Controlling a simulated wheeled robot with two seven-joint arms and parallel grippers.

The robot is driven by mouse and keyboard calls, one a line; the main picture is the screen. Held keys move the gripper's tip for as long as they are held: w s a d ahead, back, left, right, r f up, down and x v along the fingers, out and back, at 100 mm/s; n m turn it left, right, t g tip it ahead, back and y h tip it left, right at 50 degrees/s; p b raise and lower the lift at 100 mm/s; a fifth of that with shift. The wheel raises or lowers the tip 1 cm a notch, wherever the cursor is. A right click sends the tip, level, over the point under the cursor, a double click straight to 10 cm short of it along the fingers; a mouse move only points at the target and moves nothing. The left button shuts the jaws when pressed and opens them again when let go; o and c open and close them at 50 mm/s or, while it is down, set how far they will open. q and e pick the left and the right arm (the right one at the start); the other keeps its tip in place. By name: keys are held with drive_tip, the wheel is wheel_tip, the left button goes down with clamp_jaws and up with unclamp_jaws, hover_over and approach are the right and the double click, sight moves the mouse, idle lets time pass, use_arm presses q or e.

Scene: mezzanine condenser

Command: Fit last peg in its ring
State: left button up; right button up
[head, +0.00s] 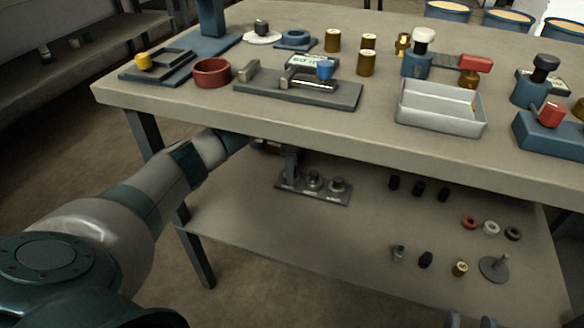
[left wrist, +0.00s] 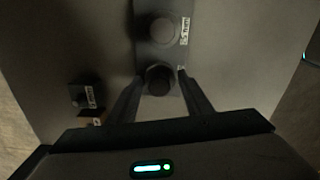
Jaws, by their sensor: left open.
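In the head view a grey plate (head: 313,194) lies on the lower shelf. Short round grey pieces, the pegs or rings, stand in a row on it, such as the middle one (head: 314,180) and the right one (head: 338,185). My left gripper (head: 291,172) reaches under the tabletop to the left end of this plate. In the left wrist view its fingers (left wrist: 160,92) are apart, with a dark round peg (left wrist: 158,79) between them. A lighter round piece (left wrist: 164,32) stands farther along the plate. I cannot tell whether the peg sits in its ring. Two blurred tips, perhaps my right gripper (head: 471,322), touch the bottom edge.
The tabletop (head: 220,110) overhangs the shelf and my left arm. The shelf also holds dark cylinders (head: 419,187), small rings (head: 491,228), a brass piece (head: 460,268) and a stemmed disc (head: 494,268). The shelf's front left is clear. A dark labelled block (left wrist: 87,95) is beside my left fingers.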

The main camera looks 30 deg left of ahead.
use_arm(q)
drive_tip(key=shift+r, duration=0.45)
wheel_tip(320, 180, up, 5)
drive_tip(key=shift+r+p, duration=0.2)
drive_tip(key=shift+p, duration=0.5)
drive_tip(key=shift+r, duration=0.6)
use_arm(e)
drive_tip(key=shift+r, duration=0.75)
